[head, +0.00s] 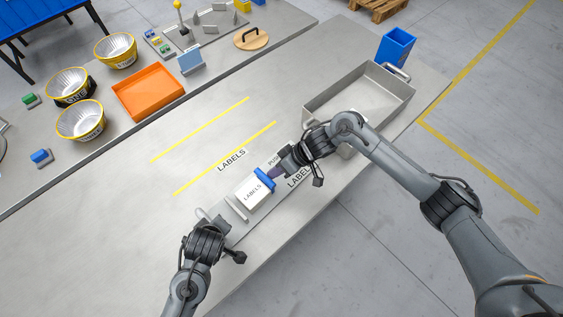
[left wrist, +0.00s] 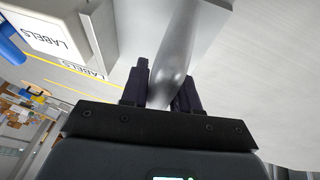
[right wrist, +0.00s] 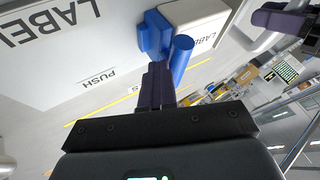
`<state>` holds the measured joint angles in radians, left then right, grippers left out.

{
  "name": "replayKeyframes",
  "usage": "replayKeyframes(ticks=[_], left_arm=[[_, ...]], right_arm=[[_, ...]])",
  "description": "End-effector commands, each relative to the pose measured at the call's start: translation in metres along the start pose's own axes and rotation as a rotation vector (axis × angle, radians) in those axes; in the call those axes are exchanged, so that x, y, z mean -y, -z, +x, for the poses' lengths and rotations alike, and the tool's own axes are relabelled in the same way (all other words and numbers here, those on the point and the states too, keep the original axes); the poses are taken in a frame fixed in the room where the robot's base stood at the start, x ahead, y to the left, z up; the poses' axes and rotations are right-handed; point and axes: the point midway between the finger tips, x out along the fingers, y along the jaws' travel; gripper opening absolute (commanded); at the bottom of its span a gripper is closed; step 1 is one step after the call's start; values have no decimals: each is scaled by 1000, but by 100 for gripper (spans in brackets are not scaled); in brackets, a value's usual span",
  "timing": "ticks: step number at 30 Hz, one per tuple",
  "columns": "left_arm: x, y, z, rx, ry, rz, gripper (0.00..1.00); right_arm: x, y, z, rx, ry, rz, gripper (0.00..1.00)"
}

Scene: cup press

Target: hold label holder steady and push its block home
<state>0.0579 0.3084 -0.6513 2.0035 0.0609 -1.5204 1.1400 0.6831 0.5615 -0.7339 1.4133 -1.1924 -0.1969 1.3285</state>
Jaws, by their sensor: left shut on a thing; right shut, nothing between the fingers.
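The label holder (head: 230,221) is a long grey plate in the lower middle of the head view. Its white block marked LABELS (head: 253,191) lies on it, with a blue end piece (head: 264,179) facing my right gripper; a gap to the end wall cannot be judged. My left gripper (left wrist: 162,88) is shut on the holder's grey handle (left wrist: 178,50) at the left end. My right gripper (right wrist: 157,75) is shut and empty, its fingertips right at the blue end piece (right wrist: 155,35). I cannot tell whether they touch it.
A grey metal tray (head: 325,100) stands right of the holder, with a blue bin (head: 396,47) behind it. An orange tray (head: 148,95) and yellow-rimmed bowls (head: 80,120) stand on the far table. The table around the yellow lines (head: 200,130) is clear.

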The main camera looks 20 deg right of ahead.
Motion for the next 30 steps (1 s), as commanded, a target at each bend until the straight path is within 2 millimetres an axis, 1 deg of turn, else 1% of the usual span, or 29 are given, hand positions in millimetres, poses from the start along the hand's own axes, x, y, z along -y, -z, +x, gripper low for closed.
replayKeyframes(ticks=[1,2,6,17,20,23,26,29,30], left_arm=[[2,-5,5,8,8,5,0],[2,-5,5,8,8,5,0],[2,-5,5,8,8,6,0],[0,-5,4,7,2,7,0],[0,-5,4,7,1,7,0],[-1,-5,4,7,0,7,0],[0,-5,4,7,1,7,0],[0,-5,4,7,3,7,0],[0,-5,4,7,3,7,0]], right_arm=[[11,-2,8,2,8,-3,0],[15,-1,10,1,7,-4,0],[26,-1,16,0,6,-2,0],[30,-2,18,4,15,-6,0],[26,-3,17,4,14,-5,0],[18,-3,14,5,10,-3,0],[3,-4,8,3,4,2,0],[-17,-4,1,0,-6,6,0],[-19,-3,-8,-2,-7,2,0]])
